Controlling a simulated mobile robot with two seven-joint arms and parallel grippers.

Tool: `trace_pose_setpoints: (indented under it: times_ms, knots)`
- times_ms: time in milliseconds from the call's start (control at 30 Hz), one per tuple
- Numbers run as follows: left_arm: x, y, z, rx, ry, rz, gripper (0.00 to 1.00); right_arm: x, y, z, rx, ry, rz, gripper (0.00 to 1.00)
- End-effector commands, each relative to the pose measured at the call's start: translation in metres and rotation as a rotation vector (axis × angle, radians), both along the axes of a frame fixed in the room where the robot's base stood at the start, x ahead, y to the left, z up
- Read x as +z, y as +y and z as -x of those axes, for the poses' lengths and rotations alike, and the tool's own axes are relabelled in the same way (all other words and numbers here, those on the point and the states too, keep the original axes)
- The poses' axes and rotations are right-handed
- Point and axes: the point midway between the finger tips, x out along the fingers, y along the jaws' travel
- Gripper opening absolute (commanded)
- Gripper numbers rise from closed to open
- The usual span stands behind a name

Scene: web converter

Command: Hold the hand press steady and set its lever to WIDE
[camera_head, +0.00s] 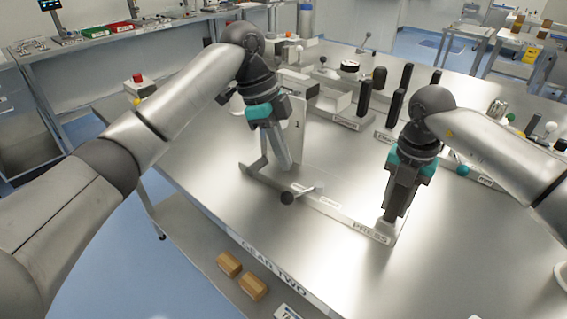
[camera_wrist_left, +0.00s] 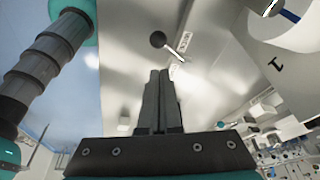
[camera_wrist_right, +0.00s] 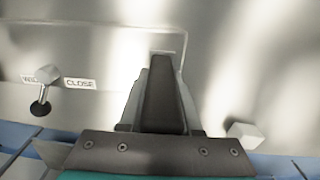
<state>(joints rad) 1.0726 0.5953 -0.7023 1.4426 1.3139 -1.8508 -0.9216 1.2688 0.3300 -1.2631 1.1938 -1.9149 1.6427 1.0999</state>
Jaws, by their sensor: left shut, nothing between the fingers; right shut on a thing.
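The hand press is a pale metal base plate marked PRESS (camera_head: 370,232) on the bench. Its lever, a thin rod with a black ball knob (camera_head: 287,198), points toward the bench's front edge; the knob also shows in the left wrist view (camera_wrist_left: 158,39). In the right wrist view the lever's pivot (camera_wrist_right: 47,74) sits between a partly hidden WIDE label and the CLOSE label (camera_wrist_right: 81,84). My left gripper (camera_head: 286,167) is shut and empty, close to the knob but apart from it. My right gripper (camera_head: 390,216) is shut on a dark upright handle (camera_wrist_right: 163,95) at the plate's right end.
A pale upright panel marked 1 (camera_head: 297,128) stands behind my left gripper. Black posts (camera_head: 397,97) and small fixtures stand further back. The front edge carries a GEAR TWO label (camera_head: 273,268), with wooden blocks (camera_head: 253,286) on a lower shelf.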

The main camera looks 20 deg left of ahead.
Motion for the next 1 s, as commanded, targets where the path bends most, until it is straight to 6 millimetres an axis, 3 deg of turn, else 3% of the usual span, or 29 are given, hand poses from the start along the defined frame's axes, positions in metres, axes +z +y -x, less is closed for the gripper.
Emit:
trace_pose_setpoints:
  times_ms: [33,967,1000]
  knots:
    - [-0.0009,-0.0003,0.0,0.0,0.0,0.001,0.0,-0.0099,-0.0042,0.0032,-0.002,0.014,0.011,0.0]
    - [0.0047,-0.001,0.0001,-0.001,0.0,0.002,0.0,-0.0029,-0.0044,0.0038,-0.005,0.016,0.013,0.0]
    - [0.0048,-0.001,0.0001,-0.001,0.0,0.001,0.0,-0.0028,-0.0043,0.0039,-0.005,0.017,0.012,0.35]
